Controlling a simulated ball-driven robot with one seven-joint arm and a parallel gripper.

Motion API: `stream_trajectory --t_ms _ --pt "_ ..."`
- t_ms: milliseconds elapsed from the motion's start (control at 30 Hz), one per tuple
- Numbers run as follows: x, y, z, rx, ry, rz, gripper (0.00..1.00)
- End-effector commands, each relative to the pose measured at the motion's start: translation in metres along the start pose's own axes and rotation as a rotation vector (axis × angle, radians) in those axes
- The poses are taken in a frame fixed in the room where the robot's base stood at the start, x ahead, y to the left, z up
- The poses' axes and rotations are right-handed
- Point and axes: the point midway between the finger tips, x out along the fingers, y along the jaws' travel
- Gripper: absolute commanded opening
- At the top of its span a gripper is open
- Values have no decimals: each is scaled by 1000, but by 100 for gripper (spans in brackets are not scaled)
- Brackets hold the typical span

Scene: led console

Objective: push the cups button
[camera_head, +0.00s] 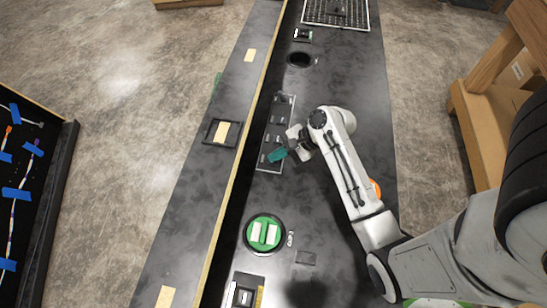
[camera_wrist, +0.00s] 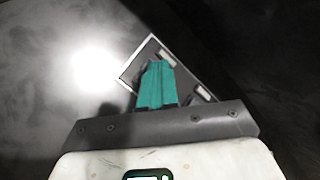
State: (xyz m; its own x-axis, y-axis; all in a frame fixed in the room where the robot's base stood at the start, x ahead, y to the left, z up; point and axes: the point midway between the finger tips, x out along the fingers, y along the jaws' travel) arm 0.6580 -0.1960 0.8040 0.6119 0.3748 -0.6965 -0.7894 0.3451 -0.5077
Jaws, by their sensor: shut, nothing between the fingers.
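A narrow dark panel (camera_head: 285,113) with a light border and several small buttons or switches lies on the black console top, in the middle of the head view. Its labels are too small to read, so I cannot tell which one is the cups button. My gripper (camera_head: 277,155), with teal fingers, is over the near end of the panel. In the wrist view the teal fingers of my gripper (camera_wrist: 157,75) are shut together and empty. They cover part of the panel (camera_wrist: 147,52), where two pale rectangles show. I cannot tell whether the fingertips touch it.
A round green piece with pale bars (camera_head: 264,233) sits nearer on the console. A round dark hole (camera_head: 300,59) and a framed grille (camera_head: 337,12) lie farther off. A wooden strip (camera_head: 228,175) runs along the left. A wooden shelf (camera_head: 480,115) stands at right.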

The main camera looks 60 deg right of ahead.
Motion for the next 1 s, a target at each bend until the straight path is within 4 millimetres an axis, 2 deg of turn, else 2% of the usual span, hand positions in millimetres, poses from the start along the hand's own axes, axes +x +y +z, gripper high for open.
stream_trajectory --t_ms 1000 --pt "-6 -4 5 0 0 1 0"
